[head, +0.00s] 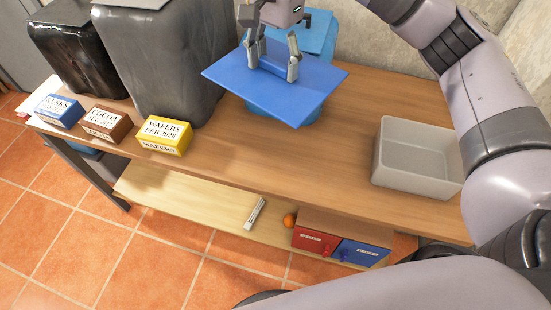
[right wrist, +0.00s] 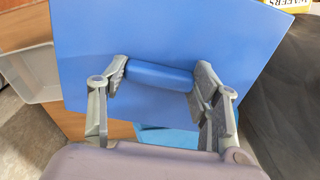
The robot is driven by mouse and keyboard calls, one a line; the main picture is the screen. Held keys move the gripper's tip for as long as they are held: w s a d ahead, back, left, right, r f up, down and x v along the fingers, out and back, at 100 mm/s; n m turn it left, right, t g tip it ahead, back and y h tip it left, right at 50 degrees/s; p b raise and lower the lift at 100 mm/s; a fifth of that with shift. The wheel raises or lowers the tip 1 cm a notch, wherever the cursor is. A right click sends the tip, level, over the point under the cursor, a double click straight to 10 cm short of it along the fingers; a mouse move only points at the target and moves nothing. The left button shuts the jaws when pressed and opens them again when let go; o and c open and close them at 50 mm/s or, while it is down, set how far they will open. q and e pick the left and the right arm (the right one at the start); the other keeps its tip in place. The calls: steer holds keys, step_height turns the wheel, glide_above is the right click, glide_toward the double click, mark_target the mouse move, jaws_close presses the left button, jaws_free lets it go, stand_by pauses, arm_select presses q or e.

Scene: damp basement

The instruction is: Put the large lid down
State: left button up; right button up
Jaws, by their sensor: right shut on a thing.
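The large lid (head: 232,76) is a flat blue square plate with a bar handle. My right gripper (head: 273,64) is shut on the handle from above. In the right wrist view the blue handle (right wrist: 158,78) lies between the two fingers, and the lid (right wrist: 165,35) fills the upper middle. The lid is slightly tilted in the head view. A lighter blue container (head: 318,32) shows behind and below the lid, mostly hidden by it. I cannot tell whether lid and container touch. My left gripper is not in view.
A grey open bin (head: 418,158) stands at the table's right. Yellow wafers (head: 165,134), brown cocoa (head: 105,118) and blue rusks (head: 57,110) boxes stand along the left front. Dark wrapped shapes (head: 165,55) stand behind them. The wooden tabletop (head: 300,160) is clear in the middle front.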

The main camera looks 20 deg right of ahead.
steer(key=f+p, duration=0.1)
steer(key=f, duration=0.6)
steer(key=f+p, duration=0.1)
steer(key=f, duration=0.7)
steer(key=f+p, duration=0.1)
steer(key=f, duration=0.7)
steer(key=shift+d, duration=0.25)
step_height(320, 180, down, 4)
steer(key=shift+f+p, duration=0.25)
steer(key=shift+p, duration=0.05)
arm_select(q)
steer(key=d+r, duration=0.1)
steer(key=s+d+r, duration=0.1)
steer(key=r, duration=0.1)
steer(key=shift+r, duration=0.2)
arm_select(e)
steer(key=shift+f, duration=0.2)
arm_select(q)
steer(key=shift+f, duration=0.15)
arm_select(e)
steer(key=o, duration=1.2)
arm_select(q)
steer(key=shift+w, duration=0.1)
